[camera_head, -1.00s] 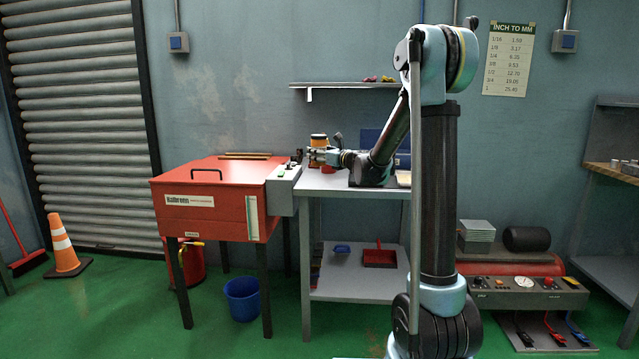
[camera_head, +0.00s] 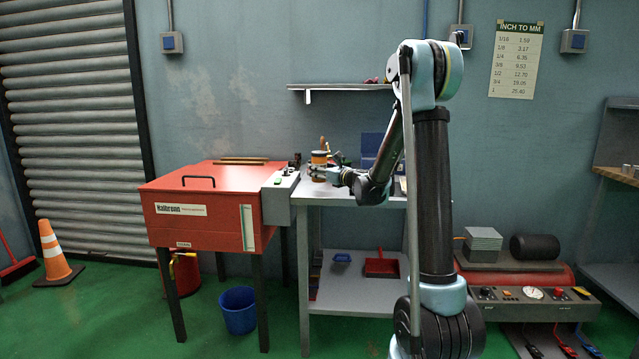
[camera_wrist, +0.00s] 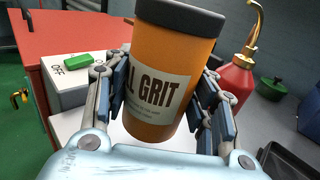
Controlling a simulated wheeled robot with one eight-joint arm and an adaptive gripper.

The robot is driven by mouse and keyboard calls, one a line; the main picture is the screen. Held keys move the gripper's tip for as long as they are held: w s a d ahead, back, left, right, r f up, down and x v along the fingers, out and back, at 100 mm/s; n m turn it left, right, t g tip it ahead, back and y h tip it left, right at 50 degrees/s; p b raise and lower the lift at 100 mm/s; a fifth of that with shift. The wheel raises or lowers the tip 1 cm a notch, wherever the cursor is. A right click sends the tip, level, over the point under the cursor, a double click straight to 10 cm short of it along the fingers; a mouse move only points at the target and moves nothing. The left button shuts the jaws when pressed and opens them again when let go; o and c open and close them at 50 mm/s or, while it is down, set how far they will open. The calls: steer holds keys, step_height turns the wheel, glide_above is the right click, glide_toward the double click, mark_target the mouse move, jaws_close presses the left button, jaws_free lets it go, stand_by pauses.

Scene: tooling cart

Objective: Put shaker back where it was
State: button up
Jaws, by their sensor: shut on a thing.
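The shaker (camera_wrist: 168,60) is an orange cylinder with a dark lid and a pale label ending in "GRIT", seen large in the wrist view. My gripper (camera_wrist: 160,105) is shut on it, with finger pads on both sides of its body. The shaker stands nearly upright in the grip, slightly tilted in the wrist picture. In the head view the shaker (camera_head: 319,157) is small, over the left end of the grey table (camera_head: 345,195), with my gripper (camera_head: 322,170) at it. I cannot tell whether its base touches the table top.
A red oil can (camera_wrist: 237,75) with a brass spout stands close right of the shaker. A grey switch box (camera_head: 281,180) and the red cabinet (camera_head: 200,205) are close on the left. A dark tray (camera_wrist: 285,160) lies at the lower right of the wrist view. A wall shelf (camera_head: 340,87) hangs above.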

steer(key=shift+f, duration=2)
steer(key=o, duration=1.3)
steer(key=shift+c, duration=0.2)
